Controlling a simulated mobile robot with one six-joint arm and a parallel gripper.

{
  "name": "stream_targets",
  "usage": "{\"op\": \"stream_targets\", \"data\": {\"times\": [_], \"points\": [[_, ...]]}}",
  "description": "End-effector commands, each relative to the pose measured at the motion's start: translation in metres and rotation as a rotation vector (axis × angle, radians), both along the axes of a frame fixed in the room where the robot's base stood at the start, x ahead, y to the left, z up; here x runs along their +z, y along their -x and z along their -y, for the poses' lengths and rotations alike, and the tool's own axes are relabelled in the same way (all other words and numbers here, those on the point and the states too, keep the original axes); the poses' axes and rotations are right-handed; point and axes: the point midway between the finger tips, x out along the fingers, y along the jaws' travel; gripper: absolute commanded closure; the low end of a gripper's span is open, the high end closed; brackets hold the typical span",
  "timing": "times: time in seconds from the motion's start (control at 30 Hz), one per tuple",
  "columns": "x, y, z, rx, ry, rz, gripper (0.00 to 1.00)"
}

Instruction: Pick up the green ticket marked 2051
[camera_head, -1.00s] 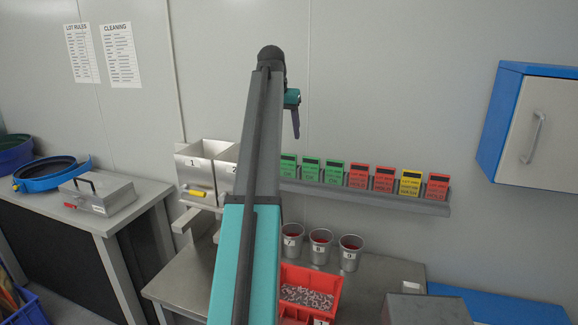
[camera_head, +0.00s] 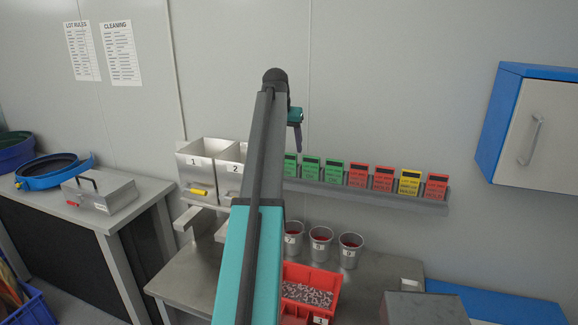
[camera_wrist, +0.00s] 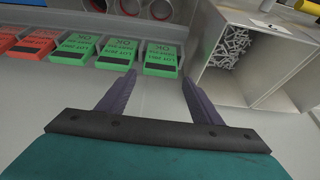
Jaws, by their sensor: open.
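Three green tickets stand in a row on the wall rail. In the wrist view they are the left green ticket (camera_wrist: 72,48), the middle one (camera_wrist: 117,54) and the right one (camera_wrist: 161,58). All read LOT and OK, but the lot numbers are too small to tell 2051 surely. In the head view the green tickets (camera_head: 311,168) sit left of the red ones. My gripper (camera_wrist: 159,77) is open and empty, its fingertips pointing at the right green ticket, short of it and to either side. In the head view my gripper (camera_head: 298,148) hangs by the leftmost green ticket.
Red tickets (camera_head: 383,179) and a yellow ticket (camera_head: 410,183) share the grey rail (camera_head: 400,201). Metal bins (camera_wrist: 280,60) stand close on the right in the wrist view. Numbered cups (camera_head: 321,243) and a red bin (camera_head: 311,278) are below on the bench.

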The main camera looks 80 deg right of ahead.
Motion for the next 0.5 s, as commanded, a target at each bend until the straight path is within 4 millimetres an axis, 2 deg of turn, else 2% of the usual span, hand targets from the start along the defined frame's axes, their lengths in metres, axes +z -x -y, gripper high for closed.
{"op": "stream_targets", "data": {"times": [0.17,0.5], "points": [[-0.004,0.001,0.002,0.0,0.0,0.0,0.41],[-0.029,0.004,0.01,-0.001,-0.002,0.0,0.41]]}}
